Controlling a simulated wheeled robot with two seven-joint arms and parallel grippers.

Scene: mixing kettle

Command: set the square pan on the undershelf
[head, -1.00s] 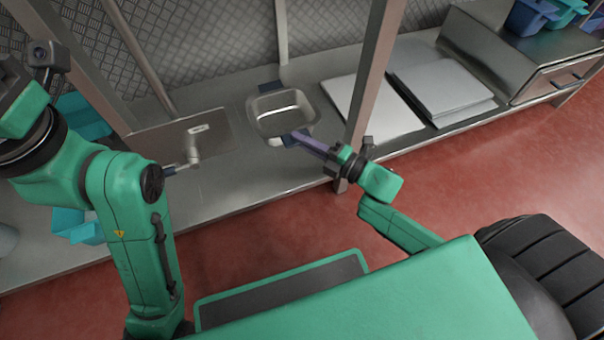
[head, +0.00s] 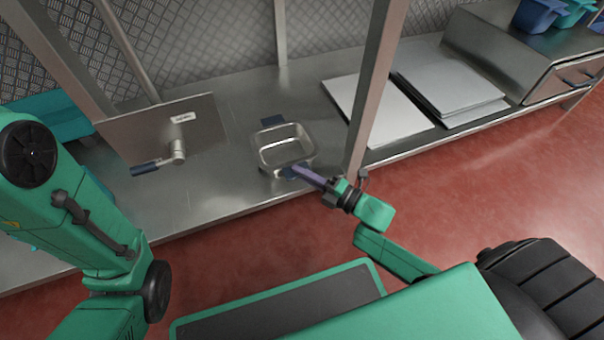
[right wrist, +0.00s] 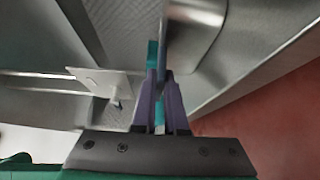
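The square pan (head: 286,150) is a shallow metal pan with dark blue handles at its far and near sides. It is level over the metal undershelf (head: 230,190), near its front edge; I cannot tell whether it touches the shelf. My right gripper (head: 298,171), with purple fingers, reaches from the right and is shut on the near handle. In the right wrist view its fingers (right wrist: 162,78) close together beside the pan's shiny wall (right wrist: 195,40). My left arm shows at the left edge, but its gripper is out of the picture.
An upright post (head: 375,90) stands just right of the pan. Flat pale sheets (head: 450,85) lie farther right. A thin metal panel (head: 165,125) and a small metal piece with a dark handle (head: 178,151) are at left. Bare shelf lies around the pan.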

